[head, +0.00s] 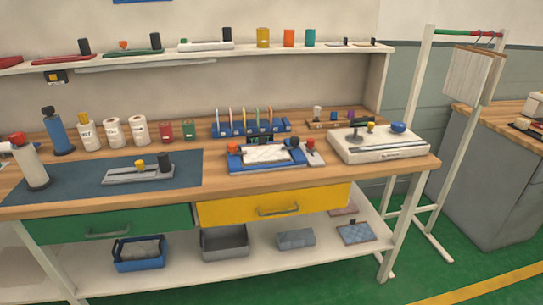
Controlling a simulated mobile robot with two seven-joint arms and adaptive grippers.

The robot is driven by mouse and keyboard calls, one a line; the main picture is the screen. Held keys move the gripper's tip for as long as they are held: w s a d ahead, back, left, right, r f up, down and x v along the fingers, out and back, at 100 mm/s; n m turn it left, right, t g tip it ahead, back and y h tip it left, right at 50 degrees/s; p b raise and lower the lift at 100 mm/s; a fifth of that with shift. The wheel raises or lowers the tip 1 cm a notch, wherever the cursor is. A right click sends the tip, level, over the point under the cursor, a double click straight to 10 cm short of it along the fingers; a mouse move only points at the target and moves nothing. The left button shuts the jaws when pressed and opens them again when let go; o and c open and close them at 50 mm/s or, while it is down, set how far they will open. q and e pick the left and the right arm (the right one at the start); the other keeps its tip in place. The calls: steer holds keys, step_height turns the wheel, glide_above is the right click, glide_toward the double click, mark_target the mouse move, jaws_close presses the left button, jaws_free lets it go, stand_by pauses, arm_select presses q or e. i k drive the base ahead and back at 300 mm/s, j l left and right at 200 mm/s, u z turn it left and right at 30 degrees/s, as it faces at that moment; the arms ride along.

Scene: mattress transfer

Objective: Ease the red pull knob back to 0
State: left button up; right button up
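A red knob (312,144) stands on a small light plate (315,158) at the right end of a blue-framed device (265,155) on the workbench. An orange-red knob (233,147) sits at the left end of the same device. I cannot tell which is the pull knob, and no scale or 0 mark is readable. Neither of my grippers is in view.
A white box device (378,148) with blue and yellow knobs stands to the right. A grey fixture (138,175) lies on the dark mat (75,190). Bottles and rolls line the left back. A rack (420,110) stands beyond the bench's right end.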

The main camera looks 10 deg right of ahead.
mark_target(311, 141)
steer(key=i+j+z, duration=0.15)
steer(key=i, duration=0.3)
steer(key=i+j+z, duration=0.2)
steer(key=i, duration=0.25)
steer(key=i+l, duration=0.05)
steer(key=l, duration=0.05)
